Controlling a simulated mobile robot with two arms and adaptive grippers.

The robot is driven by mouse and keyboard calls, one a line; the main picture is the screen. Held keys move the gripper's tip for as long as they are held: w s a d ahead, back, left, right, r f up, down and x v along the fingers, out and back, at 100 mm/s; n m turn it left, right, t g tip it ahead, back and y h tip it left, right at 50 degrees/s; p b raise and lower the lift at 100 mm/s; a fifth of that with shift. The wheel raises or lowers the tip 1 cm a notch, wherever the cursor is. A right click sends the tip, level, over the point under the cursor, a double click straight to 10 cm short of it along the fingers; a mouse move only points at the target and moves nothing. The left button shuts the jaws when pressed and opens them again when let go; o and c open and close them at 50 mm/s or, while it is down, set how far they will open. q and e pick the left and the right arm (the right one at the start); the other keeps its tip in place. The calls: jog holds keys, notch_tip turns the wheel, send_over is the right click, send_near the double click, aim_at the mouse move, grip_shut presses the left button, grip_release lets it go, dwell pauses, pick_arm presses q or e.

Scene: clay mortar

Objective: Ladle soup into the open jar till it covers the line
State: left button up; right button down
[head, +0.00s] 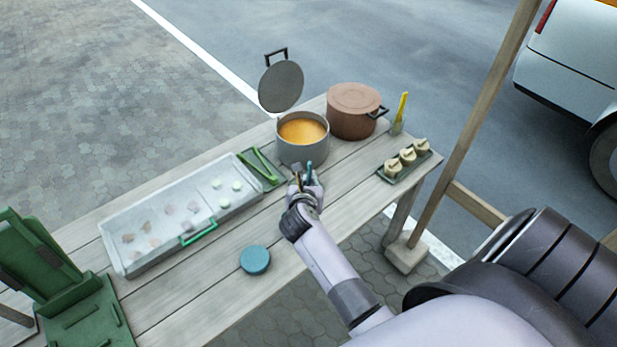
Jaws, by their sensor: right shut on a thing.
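A grey pot (302,148) of orange soup (303,130) stands open near the far edge of the wooden table, its round lid (281,87) raised upright behind it. My right gripper (307,174) is just in front of the pot, shut on a small teal thing (309,168) that is mostly hidden by the fingers. I cannot tell whether this is the ladle or part of the jar. A flat blue lid (255,260) lies on the table's near side. I cannot make out the open jar or its line. My left gripper is not in view.
A brown lidded pot (354,111) stands right of the soup.

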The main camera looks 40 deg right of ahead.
jog(key=shift+w+d+r+g+y+p, duration=0.25)
jog(key=shift+w+p, duration=0.2)
jog(key=shift+p, duration=0.5)
jog(key=shift+w+d+f, duration=0.15)
jog(key=shift+d+f, duration=0.05)
jog(key=shift+w+d+f+g+y, duration=0.3)
jog(key=shift+w+d+g+y, duration=0.1)
jog(key=shift+w+g+y, duration=0.15)
jog(key=shift+w+d+f+g+y, duration=0.25)
jog(key=shift+w+d+g+y, duration=0.15)
jog(key=shift+g, duration=0.2)
jog(key=w+d+f+g+y+b, duration=0.3)
jog(key=f+g+y+b, duration=0.1)
jog(key=f+g, duration=0.1)
jog(key=shift+w, duration=0.2)
jog(key=shift+r, duration=0.1)
